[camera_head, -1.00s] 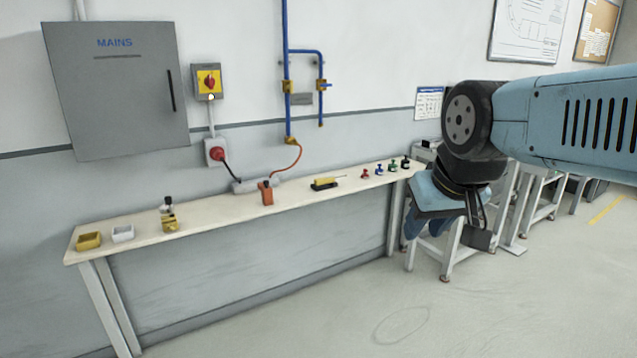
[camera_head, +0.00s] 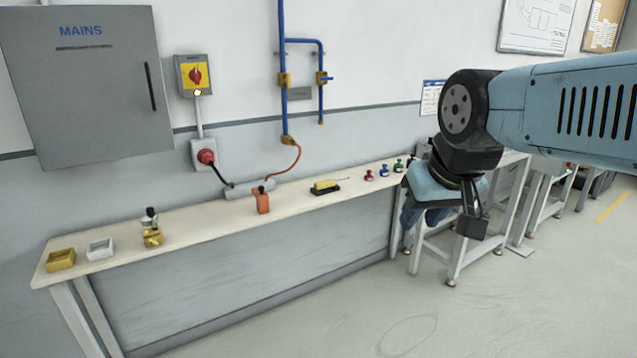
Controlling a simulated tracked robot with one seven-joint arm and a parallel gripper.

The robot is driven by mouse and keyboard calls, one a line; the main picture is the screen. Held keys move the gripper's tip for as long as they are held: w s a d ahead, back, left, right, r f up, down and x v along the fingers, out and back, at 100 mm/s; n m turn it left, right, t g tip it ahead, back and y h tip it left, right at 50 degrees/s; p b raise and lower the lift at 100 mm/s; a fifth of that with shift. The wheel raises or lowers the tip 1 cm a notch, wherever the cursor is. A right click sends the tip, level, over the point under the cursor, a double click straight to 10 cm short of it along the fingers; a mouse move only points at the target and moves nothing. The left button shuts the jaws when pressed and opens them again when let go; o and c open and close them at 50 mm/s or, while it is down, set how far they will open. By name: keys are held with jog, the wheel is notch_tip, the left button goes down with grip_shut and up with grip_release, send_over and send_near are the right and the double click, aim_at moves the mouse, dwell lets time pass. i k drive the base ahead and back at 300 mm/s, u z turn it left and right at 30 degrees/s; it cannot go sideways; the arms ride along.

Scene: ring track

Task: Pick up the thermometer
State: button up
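A yellow tool with a thin pale probe (camera_head: 327,186), which looks like the thermometer, lies on a small black stand on the long bench (camera_head: 220,225). It is right of the bench's middle. My gripper (camera_head: 424,214) hangs at the right end of the bench, in front of it, well to the right of the yellow tool and apart from it. Its blue fingers point down and are partly hidden by my own wrist. I cannot tell whether they are apart. I see nothing held.
Left of the tool stands an orange item (camera_head: 263,202). A brass item (camera_head: 151,235), a white tray (camera_head: 100,249) and a yellow tray (camera_head: 61,260) are at left. The floor in front (camera_head: 330,310) is clear.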

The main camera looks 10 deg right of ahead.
aim_at(328, 183)
jog(key=i, duration=0.4)
jog(key=u, duration=0.25)
jog(key=k, duration=0.8)
jog(key=z, duration=0.4)
jog(key=i, duration=1.9)
jog(key=z, duration=0.2)
